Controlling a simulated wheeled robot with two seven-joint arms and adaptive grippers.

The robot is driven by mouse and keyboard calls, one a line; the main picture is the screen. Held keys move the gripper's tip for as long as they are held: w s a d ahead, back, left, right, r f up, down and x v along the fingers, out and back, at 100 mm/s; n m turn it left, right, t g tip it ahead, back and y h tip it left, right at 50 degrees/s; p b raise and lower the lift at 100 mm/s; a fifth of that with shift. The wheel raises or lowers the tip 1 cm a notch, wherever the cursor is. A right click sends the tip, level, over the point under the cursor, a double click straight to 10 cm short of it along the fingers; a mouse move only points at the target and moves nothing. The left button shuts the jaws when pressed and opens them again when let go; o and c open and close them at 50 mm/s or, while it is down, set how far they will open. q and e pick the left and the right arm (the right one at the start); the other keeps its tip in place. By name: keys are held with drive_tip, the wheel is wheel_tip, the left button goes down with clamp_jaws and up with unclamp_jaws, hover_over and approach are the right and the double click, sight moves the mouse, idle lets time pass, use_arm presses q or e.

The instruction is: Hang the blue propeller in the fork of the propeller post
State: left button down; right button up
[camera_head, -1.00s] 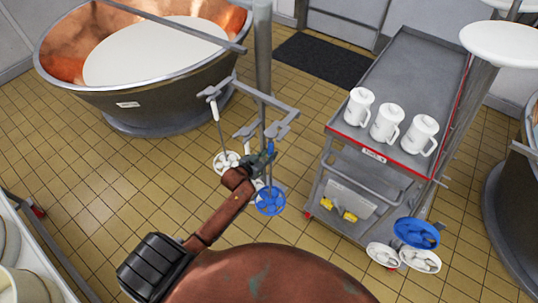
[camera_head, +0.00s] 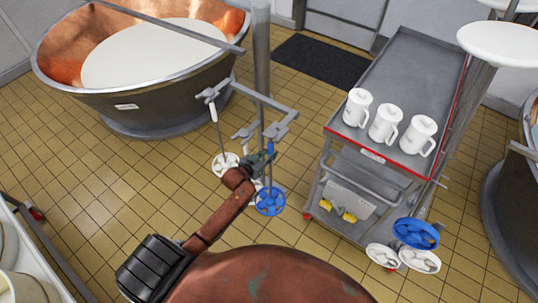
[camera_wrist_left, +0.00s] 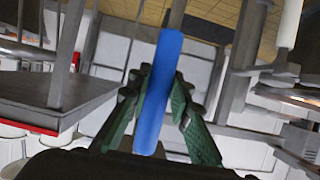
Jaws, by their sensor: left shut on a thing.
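My left gripper (camera_head: 262,163) is shut on the blue handle of a blue propeller (camera_head: 269,200), which hangs upright below the jaws. The blue handle (camera_wrist_left: 160,90) stands between the green finger pads in the left wrist view. The propeller post (camera_head: 262,60) is a grey pole with side arms ending in forks. One fork (camera_head: 277,130) is close to the top of the held handle; whether they touch I cannot tell. A white propeller (camera_head: 224,163) hangs from the left fork (camera_head: 210,94). Another white propeller is partly hidden behind my gripper. My right gripper is not in view.
A copper vat (camera_head: 130,105) stands behind the post at left. A grey trolley (camera_head: 415,70) with white jugs (camera_head: 388,124) stands at right. Another blue propeller (camera_head: 416,233) and white propellers (camera_head: 420,260) are at lower right. Tiled floor lies open between post and trolley.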

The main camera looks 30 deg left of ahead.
use_arm(q)
drive_tip(key=shift+w+d+r, duration=0.1)
drive_tip(key=shift+w+r, duration=0.05)
drive_tip(key=shift+w, duration=1.1)
drive_tip(key=shift+w+d+r, duration=0.1)
drive_tip(key=shift+w, duration=1.15)
idle(0.6)
drive_tip(key=shift+f+b, duration=0.25)
drive_tip(key=shift+b, duration=0.1)
drive_tip(key=shift+f, duration=0.3)
drive_tip(key=shift+w+d+f, duration=0.1)
drive_tip(key=shift+w+f, duration=0.05)
drive_tip(key=shift+f, duration=0.35)
idle(0.9)
drive_tip(key=c, duration=1.7)
unclamp_jaws()
drive_tip(key=shift+f, duration=0.1)
drive_tip(key=v, duration=1.2)
